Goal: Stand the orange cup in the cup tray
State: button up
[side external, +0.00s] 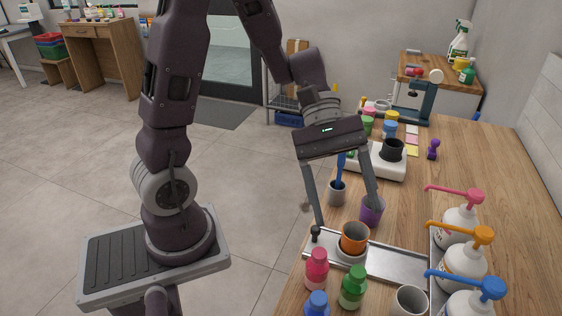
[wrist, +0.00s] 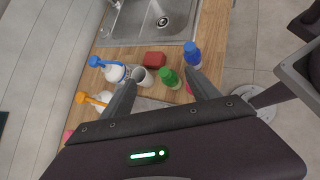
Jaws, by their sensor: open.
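The orange cup (side external: 354,238) stands upright, mouth up, at the left part of the metal tray (side external: 398,264) in the side view. Its lower part is inside a pale round cup or holder (side external: 350,257); I cannot tell which. My gripper (side external: 347,216) is open, pointing down, with its fingers spread above and behind the orange cup. No finger visibly holds it. In the wrist view my fingers (wrist: 161,79) are spread apart with nothing gripped. The orange cup is not visible there, hidden by the gripper body or out of frame.
Pink (side external: 317,268), green (side external: 353,287) and blue bottles stand in front of the tray. A white cup (side external: 409,301) and pump bottles (side external: 461,225) stand to the right. A purple cup (side external: 371,212) and a grey cup with a blue tool (side external: 337,192) stand behind.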

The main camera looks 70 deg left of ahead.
jog(key=s+a+r+m+t+y, duration=0.6)
jog(key=s+m+y, duration=0.3)
jog(key=m, duration=0.3)
jog(key=shift+s+a+r+m+t+y, duration=0.3)
jog(key=shift+s+a+r+m+t, duration=0.15)
jog(key=shift+s+a, duration=0.4)
